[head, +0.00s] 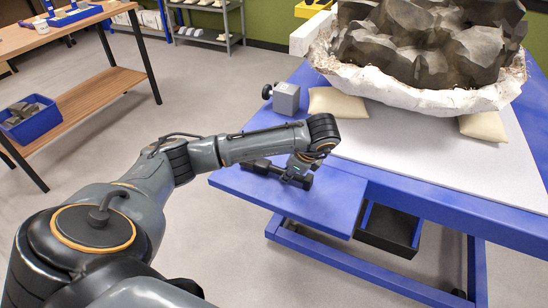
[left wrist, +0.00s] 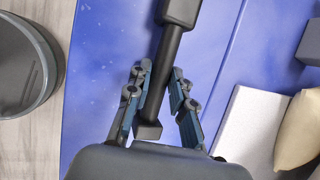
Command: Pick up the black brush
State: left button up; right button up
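The black brush (left wrist: 167,60) lies on the blue tabletop, a dark bar with a thick head at the upper end in the left wrist view and a blocky lower end. In the head view the brush (head: 258,165) shows at the table's near left edge, partly hidden by my wrist. My left gripper (left wrist: 162,72) is down over it, one finger on each side of the narrow handle. The fingers are close to the handle; whether they press on it I cannot tell. The left gripper (head: 298,178) is small and dark in the head view. My right gripper is not in view.
A large fossil block in a white jacket (head: 420,90) rests on the table with cream sandbags (head: 338,103). A grey block with a knob (head: 286,98) stands behind my wrist. A dark open drawer (head: 388,229) hangs below the blue table edge. A wooden bench (head: 85,100) stands left.

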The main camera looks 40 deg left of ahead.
pick_arm(q)
grip_shut()
